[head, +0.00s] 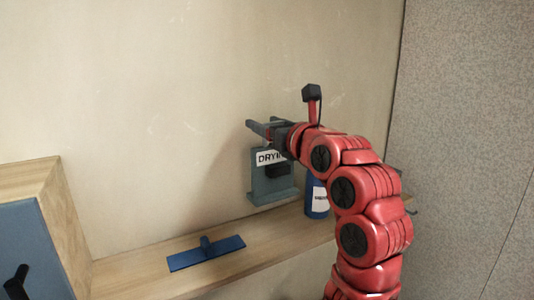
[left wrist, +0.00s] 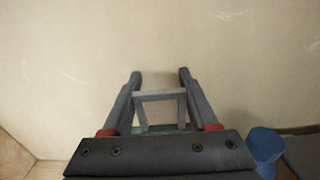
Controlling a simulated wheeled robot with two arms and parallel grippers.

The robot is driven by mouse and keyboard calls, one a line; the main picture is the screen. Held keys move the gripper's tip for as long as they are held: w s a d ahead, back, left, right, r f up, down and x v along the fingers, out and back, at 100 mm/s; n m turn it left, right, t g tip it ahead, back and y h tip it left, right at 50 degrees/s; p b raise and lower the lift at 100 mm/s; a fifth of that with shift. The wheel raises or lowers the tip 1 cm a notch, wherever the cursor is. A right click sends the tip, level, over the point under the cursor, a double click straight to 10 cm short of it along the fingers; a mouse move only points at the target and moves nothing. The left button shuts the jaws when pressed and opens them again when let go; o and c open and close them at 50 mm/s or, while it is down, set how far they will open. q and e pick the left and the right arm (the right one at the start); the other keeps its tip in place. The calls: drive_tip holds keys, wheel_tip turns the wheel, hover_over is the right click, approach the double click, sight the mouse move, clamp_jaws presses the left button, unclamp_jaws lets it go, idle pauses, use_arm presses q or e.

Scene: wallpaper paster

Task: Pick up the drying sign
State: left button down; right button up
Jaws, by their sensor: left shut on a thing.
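The drying sign (head: 262,188) is a grey-blue upright board with a white label reading "DRYIN", the rest of the word hidden behind my arm. It is upright at the back of the wooden shelf (head: 150,268), against the wall side. I cannot tell whether its base touches the shelf. My left gripper (head: 262,129) is at the sign's top, shut on it. In the left wrist view the sign's grey handle frame (left wrist: 160,96) sits between the two fingers of the left gripper (left wrist: 160,80). My right gripper is not in view.
A blue bottle (head: 316,201) with a white label stands just right of the sign, partly behind my arm. A flat blue tool (head: 207,254) lies on the shelf to the left. A wooden cabinet with a blue door (head: 35,240) is at far left. A grey panel (head: 465,130) stands at right.

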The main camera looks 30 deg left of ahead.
use_arm(q)
wheel_tip(320, 180, up, 14)
drive_tip(key=shift+s+r, duration=0.1)
wheel_tip(320, 180, up, 4)
drive_tip(key=p, duration=0.3)
drive_tip(key=shift+d+r+p, duration=0.1)
drive_tip(key=shift+r+p, duration=0.05)
drive_tip(key=shift+p, duration=0.2)
drive_tip(key=shift+r+p, duration=0.4)
